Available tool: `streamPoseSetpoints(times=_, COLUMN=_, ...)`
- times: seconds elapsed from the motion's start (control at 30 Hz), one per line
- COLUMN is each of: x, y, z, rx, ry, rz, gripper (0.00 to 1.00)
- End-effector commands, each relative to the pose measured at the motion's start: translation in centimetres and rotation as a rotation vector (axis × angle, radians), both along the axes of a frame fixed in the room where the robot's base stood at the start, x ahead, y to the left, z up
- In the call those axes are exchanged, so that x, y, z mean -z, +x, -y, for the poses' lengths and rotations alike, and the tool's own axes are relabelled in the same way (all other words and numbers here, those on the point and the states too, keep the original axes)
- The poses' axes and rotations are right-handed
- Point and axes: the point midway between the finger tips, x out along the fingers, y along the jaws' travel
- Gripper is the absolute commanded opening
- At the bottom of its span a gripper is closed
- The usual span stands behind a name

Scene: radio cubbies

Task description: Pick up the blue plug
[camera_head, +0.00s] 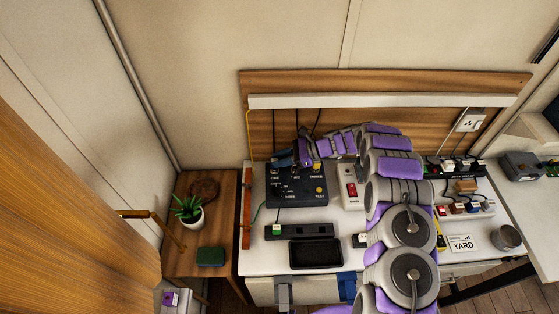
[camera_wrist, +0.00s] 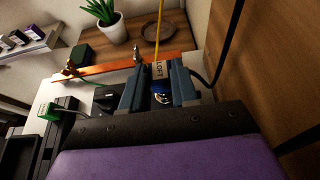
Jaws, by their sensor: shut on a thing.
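My gripper (camera_head: 284,158) is at the back left of the black labelled box, at its rear edge. In the wrist view, my gripper (camera_wrist: 159,85) has its two blue-grey fingers closed on a small piece with a tan tag reading "LOFT". Dark blue shows just below the tag; this is the blue plug (camera_wrist: 161,97), mostly hidden between the fingers. The black box (camera_head: 305,196) has a row of labels and a yellow knob. I cannot tell whether the plug touches the box or is clear of it.
A green plug (camera_head: 277,230) sits on a dark strip in front of the box. A white red-switched power strip (camera_head: 350,187) stands right of it. Black cables hang behind, and an orange-brown rail (camera_head: 247,205) edges the desk's left. A potted plant (camera_head: 188,210) stands farther left.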

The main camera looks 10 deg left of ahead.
Motion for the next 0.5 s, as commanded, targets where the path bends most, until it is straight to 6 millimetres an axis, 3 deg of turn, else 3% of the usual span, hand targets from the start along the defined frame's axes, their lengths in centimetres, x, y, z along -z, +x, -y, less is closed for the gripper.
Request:
streamPoseSetpoints(times=0.2, x=-3.2, y=0.0, z=-0.1, rx=-0.001, ry=-0.001, rz=0.002, gripper=0.0)
streamPoseSetpoints(times=0.5, x=-3.2, y=-2.7, z=1.8, rx=0.001, ry=-0.001, rz=-0.002, gripper=0.0)
